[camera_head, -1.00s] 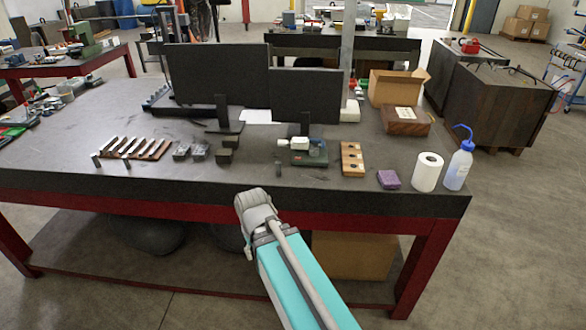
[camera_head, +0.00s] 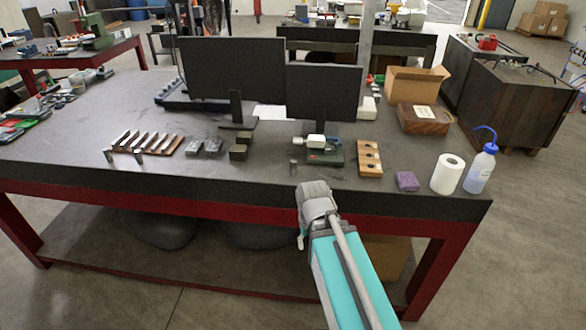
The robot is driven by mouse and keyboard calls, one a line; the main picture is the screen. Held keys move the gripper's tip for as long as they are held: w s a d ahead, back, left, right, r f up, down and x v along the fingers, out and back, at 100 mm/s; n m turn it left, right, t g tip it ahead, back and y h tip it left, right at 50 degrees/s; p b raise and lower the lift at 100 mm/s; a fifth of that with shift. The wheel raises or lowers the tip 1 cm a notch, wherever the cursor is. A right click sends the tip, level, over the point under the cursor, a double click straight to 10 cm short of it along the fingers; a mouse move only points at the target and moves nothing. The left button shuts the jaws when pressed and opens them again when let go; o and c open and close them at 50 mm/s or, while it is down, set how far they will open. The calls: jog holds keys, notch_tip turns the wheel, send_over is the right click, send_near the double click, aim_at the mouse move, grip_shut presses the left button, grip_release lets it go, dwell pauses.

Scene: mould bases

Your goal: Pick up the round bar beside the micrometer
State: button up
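A small grey round bar (camera_head: 293,165) stands upright on the dark bench, just left of the micrometer (camera_head: 316,141). The micrometer has a pale body and sits on a green base. Two similar short bars stand farther left, one bar (camera_head: 108,155) and another bar (camera_head: 138,156), in front of the row of strips. My arm's grey joint overlaps the bench's front edge, below and right of the round bar and apart from it in the picture. My gripper's fingers do not show.
The bench (camera_head: 230,182) has bare room along its front. Dark blocks (camera_head: 238,152) lie left of the bar. A wooden block with holes (camera_head: 368,158), a purple block (camera_head: 407,181), a white roll (camera_head: 447,174) and a wash bottle (camera_head: 480,170) stand right. Dark upright panels (camera_head: 232,70) stand behind.

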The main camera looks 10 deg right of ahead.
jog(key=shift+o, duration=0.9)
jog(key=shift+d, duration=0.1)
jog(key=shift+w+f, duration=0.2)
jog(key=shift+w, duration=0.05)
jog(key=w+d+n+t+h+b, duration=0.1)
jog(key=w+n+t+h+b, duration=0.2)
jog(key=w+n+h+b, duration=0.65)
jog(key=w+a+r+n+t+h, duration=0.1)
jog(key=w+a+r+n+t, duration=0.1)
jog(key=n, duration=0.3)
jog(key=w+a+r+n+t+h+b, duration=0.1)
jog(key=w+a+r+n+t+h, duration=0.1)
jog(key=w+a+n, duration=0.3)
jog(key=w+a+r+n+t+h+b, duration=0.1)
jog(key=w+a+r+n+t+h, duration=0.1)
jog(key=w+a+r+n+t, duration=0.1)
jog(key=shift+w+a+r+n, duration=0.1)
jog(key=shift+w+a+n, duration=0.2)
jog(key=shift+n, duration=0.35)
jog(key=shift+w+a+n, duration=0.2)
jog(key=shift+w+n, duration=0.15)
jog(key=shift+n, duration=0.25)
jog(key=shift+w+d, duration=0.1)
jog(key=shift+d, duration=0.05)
